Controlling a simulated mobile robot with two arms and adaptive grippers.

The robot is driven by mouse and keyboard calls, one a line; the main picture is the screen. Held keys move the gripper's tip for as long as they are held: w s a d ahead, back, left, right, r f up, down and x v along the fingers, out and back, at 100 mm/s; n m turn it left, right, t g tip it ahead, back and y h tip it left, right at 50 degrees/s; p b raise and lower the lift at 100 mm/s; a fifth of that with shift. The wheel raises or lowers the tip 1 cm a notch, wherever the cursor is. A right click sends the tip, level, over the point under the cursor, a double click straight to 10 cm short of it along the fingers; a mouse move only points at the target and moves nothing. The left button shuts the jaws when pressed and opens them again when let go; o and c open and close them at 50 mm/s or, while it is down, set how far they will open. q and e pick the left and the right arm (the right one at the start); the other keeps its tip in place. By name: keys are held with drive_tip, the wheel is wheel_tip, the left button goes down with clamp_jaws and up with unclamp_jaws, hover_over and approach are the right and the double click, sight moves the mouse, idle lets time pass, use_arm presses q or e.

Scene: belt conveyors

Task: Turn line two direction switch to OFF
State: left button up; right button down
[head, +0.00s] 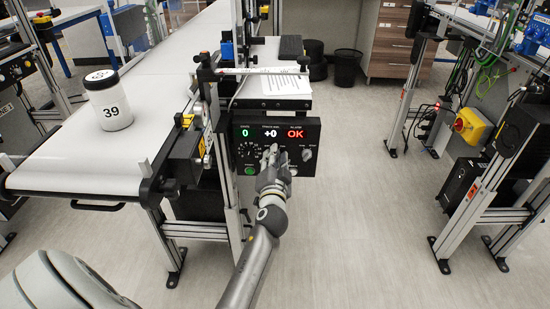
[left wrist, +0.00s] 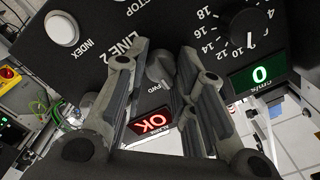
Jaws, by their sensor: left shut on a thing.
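The line two control panel (head: 308,165) is a black box below the belt frame. Its displays read a green 0, a white +0 and a red OK. In the left wrist view the panel (left wrist: 100,45) appears upside down with the label LINE 2. The grey direction switch knob (left wrist: 158,70) has the letters FWD beside it. My left gripper (head: 270,157) is at the panel front and hides the switch in the head view. In the left wrist view its fingers (left wrist: 163,78) are shut on the knob, one on each side. My right gripper is not in view.
A white index button (left wrist: 62,28) and a black speed dial (left wrist: 238,25) are near the fingers. A green button (head: 249,170) and another knob (head: 307,155) flank the gripper. A white jar marked 39 (head: 110,112) stands on the belt (head: 70,165).

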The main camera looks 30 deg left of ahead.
sight(276, 128)
use_arm(q)
drive_tip(key=shift+r, duration=0.2)
drive_tip(key=o, duration=1)
drive_tip(key=shift+w+f, duration=0.1)
drive_tip(key=shift+o, duration=0.2)
wheel_tip(276, 128, up, 10)
drive_tip(key=shift+f, duration=0.1)
